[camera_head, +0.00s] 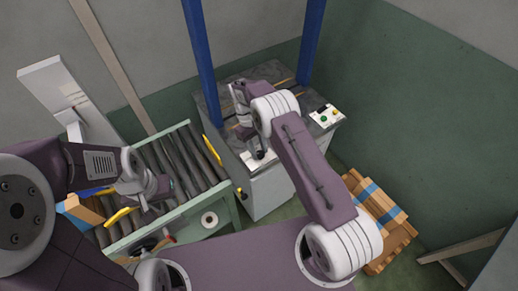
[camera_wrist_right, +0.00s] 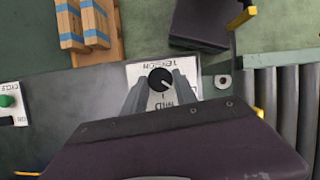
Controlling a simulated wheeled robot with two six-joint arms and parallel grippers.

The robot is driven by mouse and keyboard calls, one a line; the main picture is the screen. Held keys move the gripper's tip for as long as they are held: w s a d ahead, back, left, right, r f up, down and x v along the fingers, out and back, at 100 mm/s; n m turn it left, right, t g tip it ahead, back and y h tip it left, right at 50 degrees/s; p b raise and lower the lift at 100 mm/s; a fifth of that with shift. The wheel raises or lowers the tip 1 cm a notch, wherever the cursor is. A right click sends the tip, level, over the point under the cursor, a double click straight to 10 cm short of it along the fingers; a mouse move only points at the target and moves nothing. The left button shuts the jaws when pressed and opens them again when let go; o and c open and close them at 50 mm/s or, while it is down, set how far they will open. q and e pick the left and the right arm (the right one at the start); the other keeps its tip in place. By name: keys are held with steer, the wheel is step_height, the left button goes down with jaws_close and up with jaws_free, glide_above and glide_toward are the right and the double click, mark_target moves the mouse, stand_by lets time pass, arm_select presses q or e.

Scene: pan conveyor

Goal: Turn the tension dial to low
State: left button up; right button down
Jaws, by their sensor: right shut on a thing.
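The tension dial (camera_wrist_right: 161,78) is a black round knob on a white label plate (camera_wrist_right: 135,70) with upside-down lettering. Its white pointer mark slants to the lower right in the right wrist view. My right gripper (camera_wrist_right: 160,90) has one finger on each side of the knob and is shut on it.
The strapping machine (camera_head: 262,186) has blue posts (camera_head: 203,60) and a button panel (camera_head: 326,117) with a green button. The roller conveyor (camera_head: 180,160) adjoins it on the left. Strapped wooden pieces (camera_head: 372,200) lie on a pallet at right.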

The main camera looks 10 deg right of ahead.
steer(key=shift+n+h, duration=0.3)
steer(key=shift+n, duration=0.5)
steer(key=c, duration=1)
jaws_free()
steer(key=shift+t, duration=0.3)
steer(key=v, duration=0.9)
steer(key=shift+a, duration=0.1)
